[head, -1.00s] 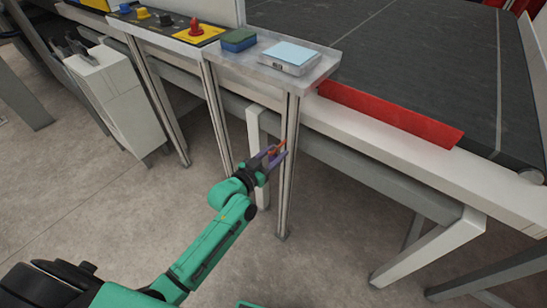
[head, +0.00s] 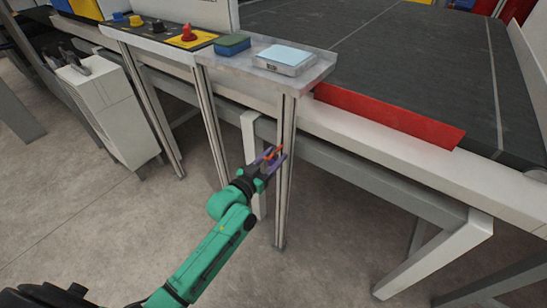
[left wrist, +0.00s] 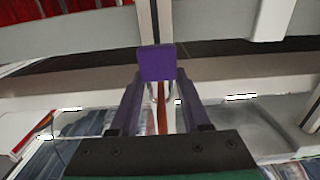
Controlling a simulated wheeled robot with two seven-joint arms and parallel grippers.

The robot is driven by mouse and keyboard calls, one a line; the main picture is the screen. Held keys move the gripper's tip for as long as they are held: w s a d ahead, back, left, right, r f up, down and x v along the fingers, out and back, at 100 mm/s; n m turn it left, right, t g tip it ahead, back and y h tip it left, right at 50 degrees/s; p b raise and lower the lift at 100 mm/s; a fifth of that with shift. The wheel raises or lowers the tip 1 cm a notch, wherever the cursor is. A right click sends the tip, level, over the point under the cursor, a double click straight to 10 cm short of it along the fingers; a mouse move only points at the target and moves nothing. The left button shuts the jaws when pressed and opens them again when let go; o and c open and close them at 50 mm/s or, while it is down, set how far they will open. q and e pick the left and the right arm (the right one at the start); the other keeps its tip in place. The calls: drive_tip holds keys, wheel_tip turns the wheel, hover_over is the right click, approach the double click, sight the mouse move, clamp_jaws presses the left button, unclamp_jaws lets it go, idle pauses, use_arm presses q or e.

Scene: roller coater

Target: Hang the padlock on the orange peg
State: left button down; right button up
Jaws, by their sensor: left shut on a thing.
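My left gripper (head: 271,158) has purple fingers and is beside the metal post at the front corner of the small shelf. In the left wrist view its fingers (left wrist: 159,90) close in on a purple block (left wrist: 157,62), which looks like the padlock's body. Pale, shiny curved metal shows below the block, likely the shackle. The thin orange peg (head: 276,153) shows between the fingers, in front of the post. In the left wrist view the peg (left wrist: 162,115) runs lengthwise between the fingers. I cannot tell whether it passes through the shackle. My right gripper is not in view.
The metal shelf (head: 300,76) above the gripper holds a pale blue-topped box (head: 284,58) and a green-and-blue block (head: 232,45). The white machine frame (head: 385,145) and its legs stand to the right. A white cabinet (head: 112,110) stands left. Floor in front is clear.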

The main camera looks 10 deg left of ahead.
use_arm(q)
drive_tip(key=shift+c, duration=1.4)
unclamp_jaws()
drive_tip(key=p+v, duration=0.3)
drive_tip(key=v, duration=2)
drive_tip(key=shift+s+a+p, duration=0.2)
drive_tip(key=shift+a+p, duration=0.05)
drive_tip(key=shift+p, duration=0.15)
